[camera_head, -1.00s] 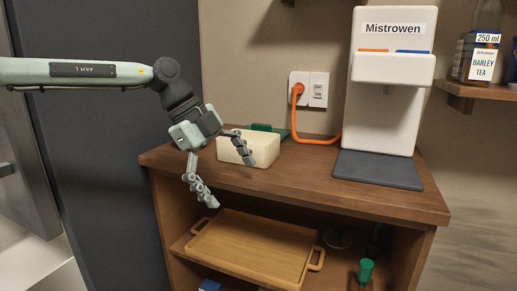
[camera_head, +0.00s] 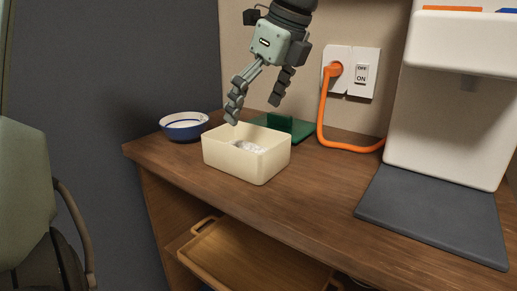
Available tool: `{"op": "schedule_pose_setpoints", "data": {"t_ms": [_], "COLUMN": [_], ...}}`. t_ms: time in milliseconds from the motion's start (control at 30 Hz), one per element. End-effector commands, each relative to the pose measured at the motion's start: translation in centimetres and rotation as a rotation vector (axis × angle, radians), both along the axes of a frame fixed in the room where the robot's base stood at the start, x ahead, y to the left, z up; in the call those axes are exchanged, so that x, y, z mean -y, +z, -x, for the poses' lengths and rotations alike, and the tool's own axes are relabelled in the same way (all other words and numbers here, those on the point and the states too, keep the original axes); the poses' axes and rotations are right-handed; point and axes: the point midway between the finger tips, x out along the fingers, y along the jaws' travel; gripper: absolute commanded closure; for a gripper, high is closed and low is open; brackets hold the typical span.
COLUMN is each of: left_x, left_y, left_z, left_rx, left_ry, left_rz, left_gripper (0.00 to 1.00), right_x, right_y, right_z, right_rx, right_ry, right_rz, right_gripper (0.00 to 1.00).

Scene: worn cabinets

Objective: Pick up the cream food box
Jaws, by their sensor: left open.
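The cream food box (camera_head: 240,166) stands upright on the wooden cabinet top, open at the top, with something pale and crumpled inside. My left gripper (camera_head: 254,112) hangs above the box, pointing down. Its fingers are spread with nothing between them. The nearer fingertip is close to the box's back left rim; I cannot tell if it touches. My right gripper is not in this view.
A white bowl with a blue rim (camera_head: 184,126) stands left of the box. A green object (camera_head: 285,126) lies just behind it. An orange cord (camera_head: 322,120) runs from the wall outlet (camera_head: 351,72) to the white dispenser (camera_head: 445,105) with its dark mat (camera_head: 430,215). A wooden tray (camera_head: 250,256) lies below.

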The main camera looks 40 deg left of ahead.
Motion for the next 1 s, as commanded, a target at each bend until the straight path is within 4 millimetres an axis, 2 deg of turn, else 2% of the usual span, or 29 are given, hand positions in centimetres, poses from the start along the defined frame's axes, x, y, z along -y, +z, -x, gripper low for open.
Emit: {"op": "schedule_pose_setpoints", "data": {"t_ms": [267,433,567,767,1000], "left_x": [-1.0,-1.8,-2.1,-2.2,-2.2], "left_y": [-3.4,-5.7,-6.5,-6.5,-6.5], "left_z": [0.1,0.1,0.1,0.1,0.1], "left_rx": [-0.006,-0.003,-0.003,-0.002,-0.002], "left_ry": [0.000,0.000,0.000,0.000,0.000], "left_rz": [0.007,0.005,0.003,0.003,0.003], "left_gripper": [0.00,0.00,0.00,0.00,0.29], "right_x": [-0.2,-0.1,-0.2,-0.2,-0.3], "right_y": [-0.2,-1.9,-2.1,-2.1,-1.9], "right_z": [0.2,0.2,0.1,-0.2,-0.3], "right_rx": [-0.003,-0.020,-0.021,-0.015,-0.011], "right_ry": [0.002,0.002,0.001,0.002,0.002], "right_rz": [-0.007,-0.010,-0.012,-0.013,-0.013], "right_gripper": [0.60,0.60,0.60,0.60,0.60]}}
